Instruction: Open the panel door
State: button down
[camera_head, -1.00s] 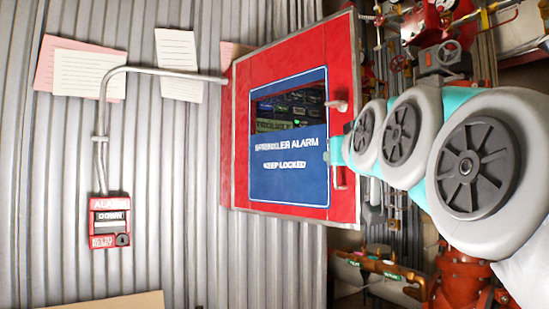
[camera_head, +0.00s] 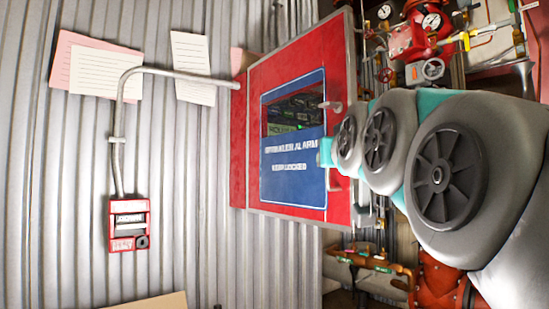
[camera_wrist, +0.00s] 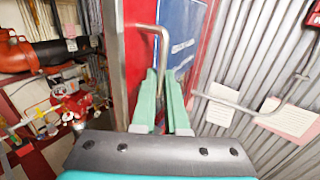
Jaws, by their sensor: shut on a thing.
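The red panel door (camera_head: 338,75) stands at an angle to the corrugated wall in the head view, with a blue sign and a dark window on it. Its metal handle (camera_head: 331,105) is on the right side of its face. My gripper (camera_head: 325,152) is at this handle, partly hidden by my arm. In the wrist view my gripper (camera_wrist: 163,100) has its two green fingers closed around the lower part of the bent handle (camera_wrist: 161,38). The red door face (camera_wrist: 136,60) is right behind them. The exact contact is partly hidden.
A red alarm box (camera_head: 128,224) and a grey conduit (camera_head: 118,125) are on the wall at left. Paper sheets (camera_head: 93,72) hang above. Red valves and gauges (camera_head: 425,40) and pipes crowd the right side, beyond the door's edge.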

jog(key=shift+w+f, duration=0.2)
jog(key=shift+f, duration=0.2)
jog(key=c, duration=1.2)
grip_release()
jog(key=shift+o, duration=1.2)
jog(key=shift+r, duration=0.15)
jog(key=shift+s+r, duration=0.1)
jog(key=shift+s, duration=0.1)
jog(key=s, duration=0.7)
jog(key=shift+s+d, duration=0.2)
jog(key=shift+s, duration=0.1)
